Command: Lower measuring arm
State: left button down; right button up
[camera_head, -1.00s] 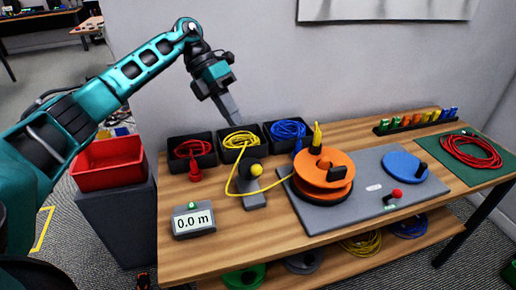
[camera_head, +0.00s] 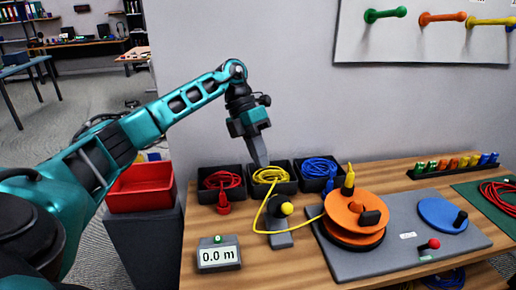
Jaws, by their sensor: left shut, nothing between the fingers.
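The measuring device (camera_head: 279,225) stands on the table, a dark grey base and post with a black round part and a yellow knob (camera_head: 287,208). The yellow cable (camera_head: 256,224) runs from its bin past the device to the orange reel (camera_head: 356,210). A display (camera_head: 218,254) at the front left reads 0.0 m. My left gripper (camera_head: 262,164) is shut and empty, pointing down above the yellow cable's bin, behind and above the measuring device. My right gripper is not in view.
Black bins hold red (camera_head: 222,181), yellow (camera_head: 270,175) and blue cable (camera_head: 319,168). A grey plate (camera_head: 390,262) carries the orange reel, a blue disc (camera_head: 442,215) and a red-knobbed lever (camera_head: 433,243). A red bin (camera_head: 141,188) stands left of the table. Bare wood lies around the display.

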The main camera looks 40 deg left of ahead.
pick_arm(q)
jog(key=d+x, duration=0.1)
jog(key=x, duration=0.7)
jog(key=shift+d, duration=0.45)
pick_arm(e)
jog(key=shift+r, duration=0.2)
pick_arm(q)
jog(key=shift+s, duration=0.15)
jog(key=s+d+f+t+y+b, duration=0.1)
jog(key=f, duration=0.2)
jog(key=s+d+f+t+y+b, duration=0.1)
jog(key=d+f+b, duration=0.1)
jog(key=f, duration=0.1)
jog(key=s+d+f+y+b, duration=0.1)
jog(key=s+d+f+b, duration=0.1)
jog(key=f, duration=0.1)
jog(key=shift+m+t, duration=0.3)
jog(key=shift+t, duration=0.1)
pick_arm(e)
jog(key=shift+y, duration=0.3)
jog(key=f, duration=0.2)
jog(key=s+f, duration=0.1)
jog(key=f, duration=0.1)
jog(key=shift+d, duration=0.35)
pick_arm(q)
jog(key=shift+s+f, duration=0.15)
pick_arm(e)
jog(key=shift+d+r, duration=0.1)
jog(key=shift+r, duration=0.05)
